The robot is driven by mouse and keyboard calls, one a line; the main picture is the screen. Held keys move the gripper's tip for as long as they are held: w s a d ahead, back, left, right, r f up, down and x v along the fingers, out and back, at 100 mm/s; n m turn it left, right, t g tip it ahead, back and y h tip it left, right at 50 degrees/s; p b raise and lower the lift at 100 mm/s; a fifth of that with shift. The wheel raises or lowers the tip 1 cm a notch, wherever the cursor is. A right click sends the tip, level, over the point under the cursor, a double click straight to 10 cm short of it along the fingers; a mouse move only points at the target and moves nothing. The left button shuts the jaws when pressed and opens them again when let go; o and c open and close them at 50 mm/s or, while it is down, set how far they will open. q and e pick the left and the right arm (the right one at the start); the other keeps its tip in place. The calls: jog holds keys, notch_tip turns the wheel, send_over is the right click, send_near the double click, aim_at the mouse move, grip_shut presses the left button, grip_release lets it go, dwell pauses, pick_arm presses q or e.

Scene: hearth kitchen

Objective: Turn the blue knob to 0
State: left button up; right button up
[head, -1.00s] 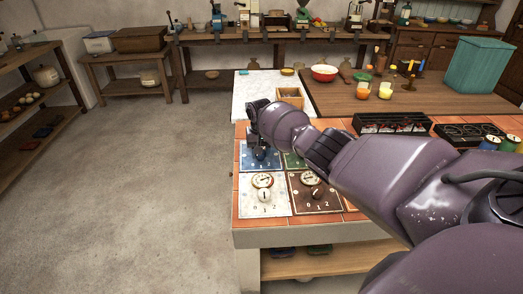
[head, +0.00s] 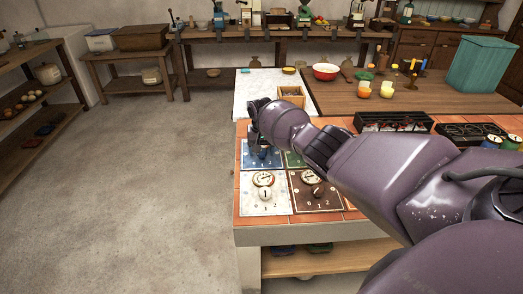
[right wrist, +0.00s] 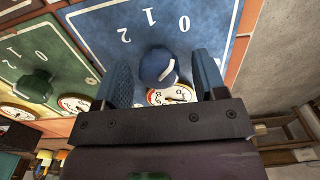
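The blue knob (right wrist: 158,66) sits on a blue panel (right wrist: 95,18) marked 0, 1 and 2, with a round dial (right wrist: 172,95) beside it. The knob has a white mark on its side; I cannot tell which number it points to. My right gripper (right wrist: 163,72) is open, its two fingers on either side of the knob with a small gap showing at each. In the head view my right gripper (head: 259,150) is over the blue panel (head: 249,161), hiding the knob there. My left gripper is not in view.
A green panel (right wrist: 25,50) with a green knob (right wrist: 35,85) lies beside the blue one. White (head: 252,207) and brown (head: 325,203) panels with knobs lie nearer me. Black racks (head: 392,122) stand to the right. The floor at left is clear.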

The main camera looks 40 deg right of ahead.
aim_at(262, 150)
jog(key=shift+r, duration=0.25)
notch_tip(262, 150, up, 9)
jog(key=p, duration=0.3)
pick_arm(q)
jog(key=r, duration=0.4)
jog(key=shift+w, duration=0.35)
pick_arm(e)
jog(key=shift+r, duration=0.65)
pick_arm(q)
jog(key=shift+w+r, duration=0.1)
